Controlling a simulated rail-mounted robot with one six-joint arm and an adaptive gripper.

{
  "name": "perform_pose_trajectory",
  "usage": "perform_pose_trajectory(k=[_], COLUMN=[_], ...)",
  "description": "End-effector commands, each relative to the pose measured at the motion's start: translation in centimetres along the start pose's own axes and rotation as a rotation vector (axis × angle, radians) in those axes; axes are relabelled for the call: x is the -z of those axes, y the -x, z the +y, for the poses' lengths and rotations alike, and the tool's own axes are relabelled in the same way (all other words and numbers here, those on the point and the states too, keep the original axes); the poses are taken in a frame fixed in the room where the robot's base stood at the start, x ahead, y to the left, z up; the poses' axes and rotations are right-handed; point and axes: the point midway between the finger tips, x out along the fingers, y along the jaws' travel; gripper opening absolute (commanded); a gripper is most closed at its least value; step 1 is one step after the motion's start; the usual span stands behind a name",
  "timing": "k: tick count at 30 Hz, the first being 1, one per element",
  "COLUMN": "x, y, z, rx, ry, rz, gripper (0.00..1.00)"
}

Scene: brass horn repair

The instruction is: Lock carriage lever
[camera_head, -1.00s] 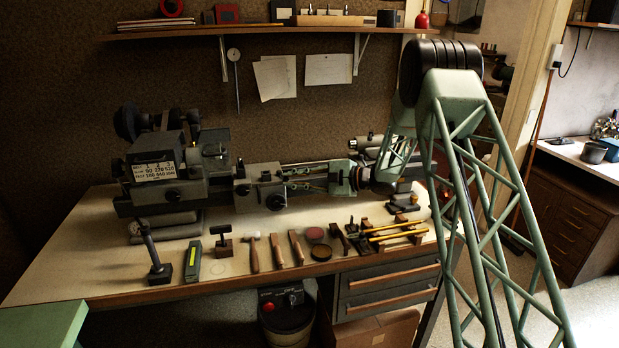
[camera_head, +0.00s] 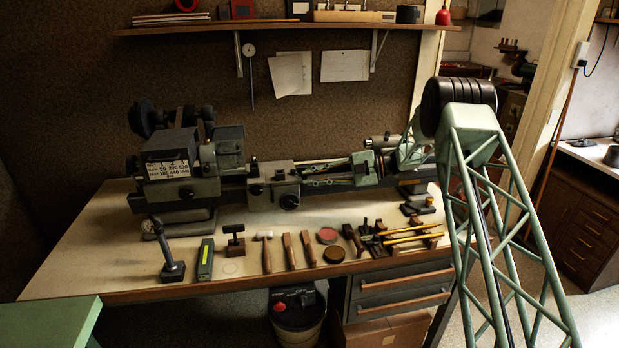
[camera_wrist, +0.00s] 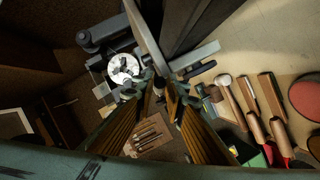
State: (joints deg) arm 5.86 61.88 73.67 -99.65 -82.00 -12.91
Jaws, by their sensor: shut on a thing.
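The grey lathe carriage (camera_head: 273,189) sits on the lathe bed, right of the headstock, in the head view. My gripper (camera_head: 306,182) reaches in from the right, its green fingers along the bed and its tips close to the carriage's right side. In the wrist view my gripper (camera_wrist: 166,84) has its tips close together on a small dark part, apparently the carriage lever. The fingers cover most of that part, and I cannot tell its angle.
The grey headstock (camera_head: 178,168) stands at the left. Hammers, a red tin (camera_head: 327,235) and yellow rods (camera_head: 408,233) lie along the front of the bench (camera_head: 95,245). My arm fills the right side. A shelf (camera_head: 280,27) runs along the wall above.

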Motion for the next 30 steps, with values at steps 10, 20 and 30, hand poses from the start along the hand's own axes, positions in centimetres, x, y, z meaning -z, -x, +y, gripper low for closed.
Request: perform_pose_trajectory(k=[10, 20, 30], x=[0.01, 0.01, -0.01], y=[0.0, 0.01, 0.46], z=[0.01, 0.02, 0.04], rx=[0.001, 0.0, 0.0], ry=[0.0, 0.0, 0.0], rz=[0.002, 0.002, 0.001], gripper=[0.0, 0.26, 0.26])
